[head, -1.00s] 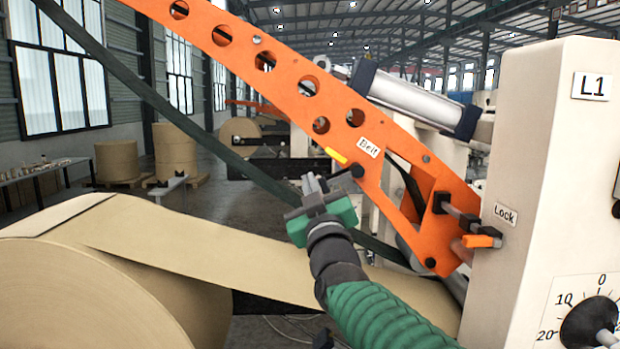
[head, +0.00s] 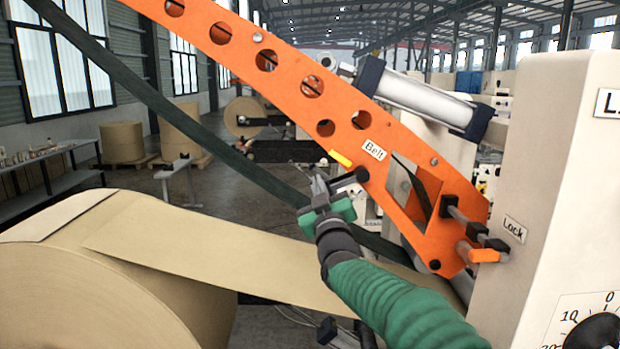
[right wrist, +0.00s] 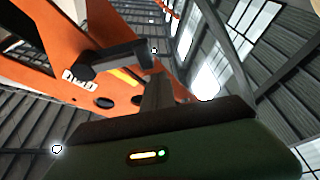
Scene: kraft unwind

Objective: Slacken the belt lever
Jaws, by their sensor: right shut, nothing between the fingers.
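The belt lever (head: 361,174) is a small dark handle on the orange arm (head: 290,85), just below the white "Belt" label (head: 374,149). A yellow-orange strip (head: 340,158) lies up and left of it. My right gripper (head: 320,183), green-bodied, is shut and empty at the lever's left end; I cannot tell whether they touch. In the right wrist view, the dark lever (right wrist: 112,60) stands out from the orange arm, above and left of my shut fingers (right wrist: 157,92). My left gripper is out of view.
A lock lever (head: 478,256) with an orange tip sits right of my right arm, beside the pale cabinet (head: 550,170). A large kraft roll (head: 90,290) fills the lower left, its paper web (head: 220,255) passing behind my arm. A dark belt (head: 150,95) crosses diagonally.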

